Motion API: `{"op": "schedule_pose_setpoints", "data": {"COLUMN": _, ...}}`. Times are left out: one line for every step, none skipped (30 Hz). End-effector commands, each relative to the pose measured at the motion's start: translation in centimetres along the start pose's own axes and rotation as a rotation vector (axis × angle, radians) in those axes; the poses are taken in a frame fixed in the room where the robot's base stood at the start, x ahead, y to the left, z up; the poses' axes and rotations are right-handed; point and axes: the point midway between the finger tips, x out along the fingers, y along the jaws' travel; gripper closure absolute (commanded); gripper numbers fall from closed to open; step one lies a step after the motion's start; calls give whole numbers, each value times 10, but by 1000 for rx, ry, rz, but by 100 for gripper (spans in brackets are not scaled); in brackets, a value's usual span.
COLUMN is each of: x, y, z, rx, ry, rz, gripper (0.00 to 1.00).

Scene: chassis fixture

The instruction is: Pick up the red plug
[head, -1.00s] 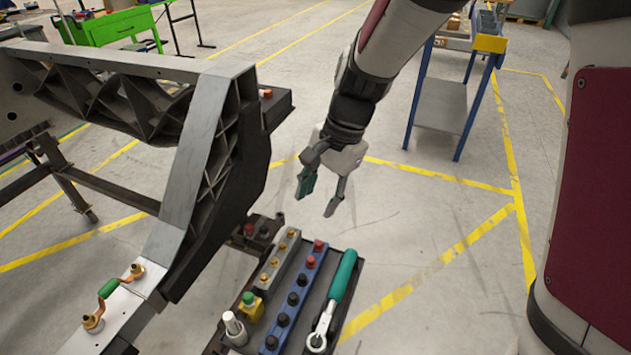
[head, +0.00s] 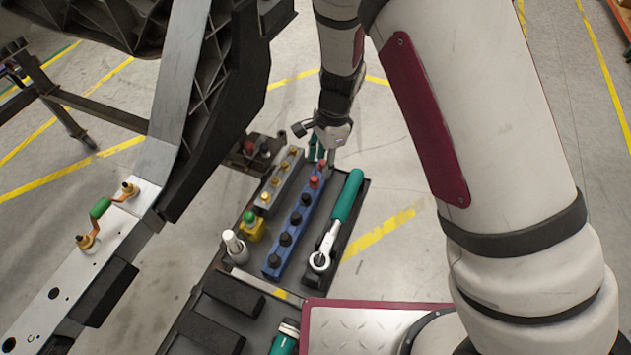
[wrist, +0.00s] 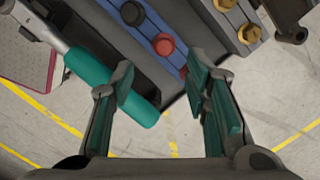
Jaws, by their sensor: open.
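In the head view, a red plug (head: 315,181) sits in the far part of a blue rail (head: 276,262), ahead of a row of black plugs. A second red plug (head: 322,165) is at the rail's far end, close to my fingers. The wrist view shows one red plug (wrist: 163,45) upright in the blue rail, ahead of the gap between my fingers. Another bit of red (wrist: 183,72) is mostly hidden by the right finger. My gripper (wrist: 160,85) is open and empty, above the rail's far end. In the head view, my gripper (head: 323,154) is small and partly hidden.
A green-handled ratchet (head: 346,197) lies right of the rail; its handle (wrist: 100,75) passes near my left finger. A grey rail with brass fittings (head: 279,181) stands left. The chassis beam (head: 180,110) is further left. A yellow-green piece (head: 251,226) is nearby.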

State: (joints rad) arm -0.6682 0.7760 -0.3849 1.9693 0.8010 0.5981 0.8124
Motion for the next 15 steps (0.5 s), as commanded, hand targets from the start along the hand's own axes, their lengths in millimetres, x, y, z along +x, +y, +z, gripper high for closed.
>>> {"op": "schedule_pose_setpoints", "data": {"x": 7, "y": 0, "z": -1, "rx": 0, "ry": 1, "rz": 1, "gripper": 57}}
{"op": "schedule_pose_setpoints", "data": {"x": 10, "y": 0, "z": -1, "rx": 0, "ry": 1, "rz": 1, "gripper": 57}}
{"op": "schedule_pose_setpoints", "data": {"x": 12, "y": 0, "z": -1, "rx": 0, "ry": 1, "rz": 1, "gripper": 57}}
{"op": "schedule_pose_setpoints", "data": {"x": 13, "y": 0, "z": 0, "rx": 0, "ry": 0, "rz": 1, "gripper": 57}}
{"op": "schedule_pose_setpoints", "data": {"x": 14, "y": 0, "z": 0, "rx": 0, "ry": 0, "rz": 0, "gripper": 57}}
{"op": "schedule_pose_setpoints", "data": {"x": 16, "y": 0, "z": 0, "rx": 0, "ry": 0, "rz": 0, "gripper": 57}}
{"op": "schedule_pose_setpoints", "data": {"x": 18, "y": -1, "z": 0, "rx": 0, "ry": 0, "rz": 0, "gripper": 57}}
{"op": "schedule_pose_setpoints", "data": {"x": 21, "y": -1, "z": 1, "rx": 0, "ry": 0, "rz": 1, "gripper": 57}}
{"op": "schedule_pose_setpoints", "data": {"x": 27, "y": -2, "z": 1, "rx": -1, "ry": 1, "rz": 2, "gripper": 57}}
{"op": "schedule_pose_setpoints", "data": {"x": 31, "y": -2, "z": 2, "rx": -2, "ry": 1, "rz": 2, "gripper": 57}}
{"op": "schedule_pose_setpoints", "data": {"x": 36, "y": -4, "z": 2, "rx": -2, "ry": 1, "rz": 2, "gripper": 57}}
{"op": "schedule_pose_setpoints", "data": {"x": 42, "y": -5, "z": 3, "rx": -1, "ry": 1, "rz": 1, "gripper": 57}}
{"op": "schedule_pose_setpoints", "data": {"x": 46, "y": -6, "z": 4, "rx": -1, "ry": 2, "rz": 2, "gripper": 57}}
{"op": "schedule_pose_setpoints", "data": {"x": 51, "y": -6, "z": 4, "rx": 0, "ry": 1, "rz": 1, "gripper": 57}}
{"op": "schedule_pose_setpoints", "data": {"x": 55, "y": -6, "z": 4, "rx": 0, "ry": 0, "rz": 1, "gripper": 57}}
